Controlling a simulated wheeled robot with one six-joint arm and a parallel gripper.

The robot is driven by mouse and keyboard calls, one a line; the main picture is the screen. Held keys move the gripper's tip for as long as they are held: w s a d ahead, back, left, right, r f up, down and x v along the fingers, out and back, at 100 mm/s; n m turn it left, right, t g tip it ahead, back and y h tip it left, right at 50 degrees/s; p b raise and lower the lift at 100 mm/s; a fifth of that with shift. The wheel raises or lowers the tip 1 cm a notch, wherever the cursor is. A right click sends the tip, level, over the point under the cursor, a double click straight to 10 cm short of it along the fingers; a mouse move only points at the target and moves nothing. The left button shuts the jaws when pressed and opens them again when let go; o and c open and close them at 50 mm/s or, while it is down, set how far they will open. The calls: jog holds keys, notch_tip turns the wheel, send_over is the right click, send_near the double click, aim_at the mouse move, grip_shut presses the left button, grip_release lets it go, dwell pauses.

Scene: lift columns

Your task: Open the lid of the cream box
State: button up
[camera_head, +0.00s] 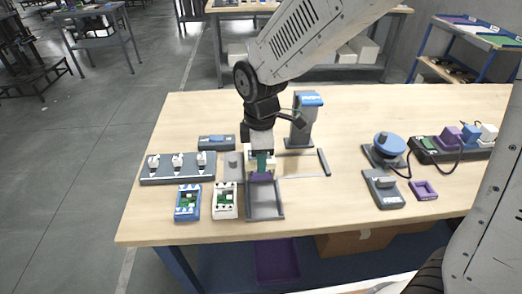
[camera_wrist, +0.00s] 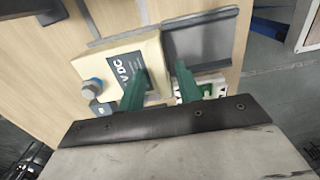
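The cream box (camera_wrist: 105,62) shows in the wrist view with a dark label reading "VDC" and a round blue-grey knob (camera_wrist: 93,85) at its lower left. Its top looks closed; I cannot make out the lid seam. In the head view the box is mostly hidden behind my gripper (camera_head: 262,162). In the wrist view my gripper (camera_wrist: 160,85) has two green fingers standing apart. The left finger overlaps the label side of the box, and the right finger is just beyond its right edge. I cannot tell whether either finger touches it.
A grey tray (camera_head: 278,211) lies directly in front of my gripper. A white open case (camera_head: 225,214) and a blue open case (camera_head: 187,215) with green boards are to its left. A grey post with a blue top (camera_head: 309,100) stands behind right. Clear table lies at right centre.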

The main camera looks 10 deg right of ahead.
grip_shut()
jog(key=shift+w+d, duration=0.15)
jog(key=shift+w, duration=4.45)
jog(key=shift+o, duration=0.2)
grip_release()
jog(key=shift+r, duration=0.15)
jog(key=shift+r, duration=2.85)
